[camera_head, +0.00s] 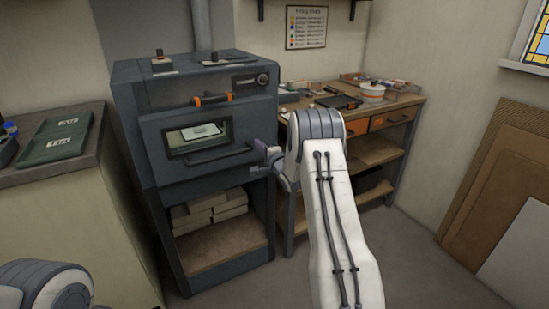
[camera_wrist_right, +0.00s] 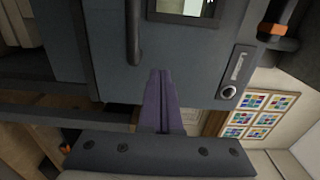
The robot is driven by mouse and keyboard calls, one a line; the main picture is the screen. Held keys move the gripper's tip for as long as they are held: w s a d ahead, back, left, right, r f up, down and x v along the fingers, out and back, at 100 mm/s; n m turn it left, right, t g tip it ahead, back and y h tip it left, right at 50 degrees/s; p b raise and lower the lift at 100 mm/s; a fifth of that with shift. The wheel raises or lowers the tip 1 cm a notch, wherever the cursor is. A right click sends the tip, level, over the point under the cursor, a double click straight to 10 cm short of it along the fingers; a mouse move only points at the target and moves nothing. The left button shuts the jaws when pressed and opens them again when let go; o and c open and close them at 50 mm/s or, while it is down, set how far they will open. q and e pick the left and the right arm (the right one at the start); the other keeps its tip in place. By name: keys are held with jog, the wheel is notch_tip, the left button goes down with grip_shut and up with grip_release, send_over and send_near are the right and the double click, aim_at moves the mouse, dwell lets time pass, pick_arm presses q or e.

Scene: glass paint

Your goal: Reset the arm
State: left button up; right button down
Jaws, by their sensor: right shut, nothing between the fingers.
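My right arm reaches forward in the head view. Its gripper (camera_head: 264,150) is at the right end of the kiln door's bar handle (camera_head: 215,160), partly hidden by my wrist. In the right wrist view the purple fingers (camera_wrist_right: 161,78) are together with nothing between them. The kiln's bar handle (camera_wrist_right: 133,30) is to the left of the fingertips there, apart from them in the picture. The dark grey kiln (camera_head: 125,90) has its door shut, and a pale piece (camera_head: 203,132) shows through the window. My left gripper is out of view; only part of that arm shows at lower left.
A wooden workbench (camera_head: 405,102) with a white tub (camera_head: 373,92) stands right of the kiln. Pale bricks (camera_head: 210,205) lie in the kiln's lower shelf. Boards (camera_head: 490,165) lean on the right wall. Floor at the lower right is clear.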

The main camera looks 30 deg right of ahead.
jog(key=s, duration=0.7)
jog(key=a+r+n+g+y+p, duration=0.1)
jog(key=a+r+n+g, duration=0.15)
jog(key=a, duration=0.55)
jog(key=a+r+n+g+p, duration=0.2)
jog(key=a+n, duration=0.2)
jog(key=a, duration=0.5)
jog(key=s+a+n+g+y+p, duration=0.1)
jog(key=s+a+n+g+p, duration=0.15)
jog(key=s+a+n, duration=0.45)
jog(key=s+a+r+n+g+p, duration=0.1)
jog(key=s+a+n+g, duration=0.15)
jog(key=s+a, duration=0.5)
jog(key=s+a+r+n+g+p, duration=0.15)
jog(key=s+a+g, duration=0.25)
jog(key=s, duration=0.6)
jog(key=s+r+n+g, duration=0.1)
jog(key=s+n+g, duration=0.3)
jog(key=s, duration=1.5)
jog(key=a+n+p, duration=0.1)
jog(key=n, duration=0.3)
jog(key=shift+r, duration=0.25)
